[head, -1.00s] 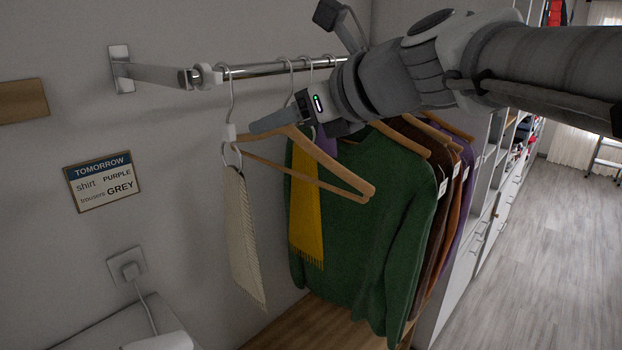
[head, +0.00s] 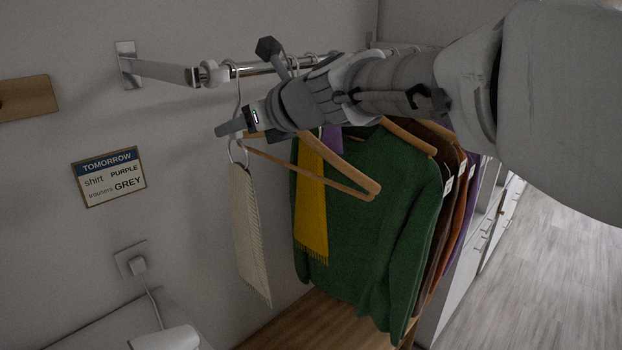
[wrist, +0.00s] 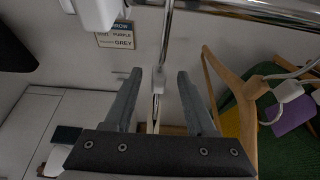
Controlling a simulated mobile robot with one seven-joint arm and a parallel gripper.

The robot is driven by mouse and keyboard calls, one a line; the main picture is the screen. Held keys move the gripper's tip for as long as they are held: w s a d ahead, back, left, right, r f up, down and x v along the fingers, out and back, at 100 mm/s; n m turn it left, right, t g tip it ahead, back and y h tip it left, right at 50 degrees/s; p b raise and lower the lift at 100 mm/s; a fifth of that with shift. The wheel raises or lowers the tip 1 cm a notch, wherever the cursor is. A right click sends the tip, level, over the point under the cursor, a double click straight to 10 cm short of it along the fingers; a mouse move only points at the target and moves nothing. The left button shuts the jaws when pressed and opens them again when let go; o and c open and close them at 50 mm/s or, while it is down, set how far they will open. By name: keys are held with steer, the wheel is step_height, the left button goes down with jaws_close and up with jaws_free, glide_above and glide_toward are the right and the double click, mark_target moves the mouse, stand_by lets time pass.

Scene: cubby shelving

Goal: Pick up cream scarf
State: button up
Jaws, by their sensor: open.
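The cream scarf (head: 248,235) hangs long and narrow from a ring (head: 238,154) at the left end of the clothes rail, in the head view. A hook rises from the ring to the rail, with a wooden hanger just right of it. My gripper (head: 226,131) is just above the ring, beside the hook and below the rail. In the wrist view my gripper (wrist: 157,84) has its two fingers apart, with a thin pale upright part (wrist: 158,82) showing between them. Whether that part is the hook or the scarf's holder I cannot tell. The fingers hold nothing.
The metal rail (head: 255,69) is fixed to the wall close above my gripper. A wooden hanger (head: 345,172), yellow scarf (head: 311,210), green sweater (head: 375,225) and other garments crowd the right. A wall sign (head: 110,176) is at left. Free space lies left of the scarf.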

steer(key=shift+x, duration=2.35)
steer(key=shift+s, duration=0.1)
jaws_close()
